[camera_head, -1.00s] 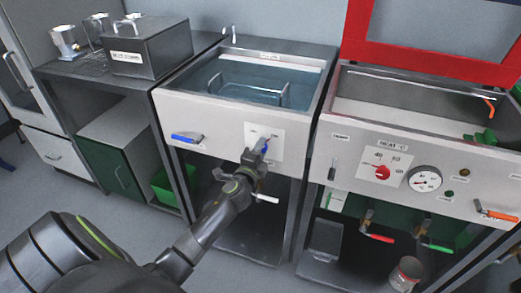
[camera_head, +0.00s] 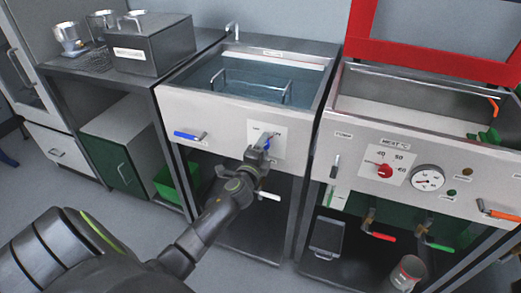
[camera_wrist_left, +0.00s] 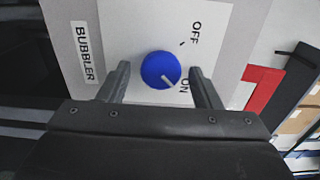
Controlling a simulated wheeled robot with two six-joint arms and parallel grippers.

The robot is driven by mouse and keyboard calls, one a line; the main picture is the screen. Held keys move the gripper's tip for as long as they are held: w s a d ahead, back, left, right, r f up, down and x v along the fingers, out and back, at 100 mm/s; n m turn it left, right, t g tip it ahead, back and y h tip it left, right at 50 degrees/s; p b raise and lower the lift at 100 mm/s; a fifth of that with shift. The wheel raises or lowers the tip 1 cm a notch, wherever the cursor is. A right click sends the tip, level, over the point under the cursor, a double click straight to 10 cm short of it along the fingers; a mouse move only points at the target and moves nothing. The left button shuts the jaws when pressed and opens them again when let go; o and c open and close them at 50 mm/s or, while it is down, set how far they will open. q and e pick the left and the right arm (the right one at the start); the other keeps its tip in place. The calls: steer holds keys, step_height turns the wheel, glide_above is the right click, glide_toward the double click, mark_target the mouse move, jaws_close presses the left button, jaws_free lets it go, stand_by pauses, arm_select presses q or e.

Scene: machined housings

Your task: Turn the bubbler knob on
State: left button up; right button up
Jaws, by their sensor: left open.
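The plate is marked BUBBLER, OFF and ON. In the head view the knob (camera_head: 266,145) is partly hidden by my left gripper (camera_head: 262,146) on the front of the middle tank. My left gripper (camera_wrist_left: 160,82) is open, with one finger on each side of the knob and gaps showing between fingers and knob. My right gripper is not in view.
The water tank (camera_head: 212,109) has a blue lever (camera_head: 187,136) left of the plate and a white-handled lever (camera_head: 268,196) below. At right, another tank carries a red HEAT knob (camera_head: 384,171) and a gauge (camera_head: 427,178). A dark box (camera_head: 148,45) sits on the left bench.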

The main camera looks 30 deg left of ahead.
arm_select(q)
steer(key=v, duration=1.7)
steer(key=shift+s, duration=0.15)
steer(key=shift+d, duration=0.1)
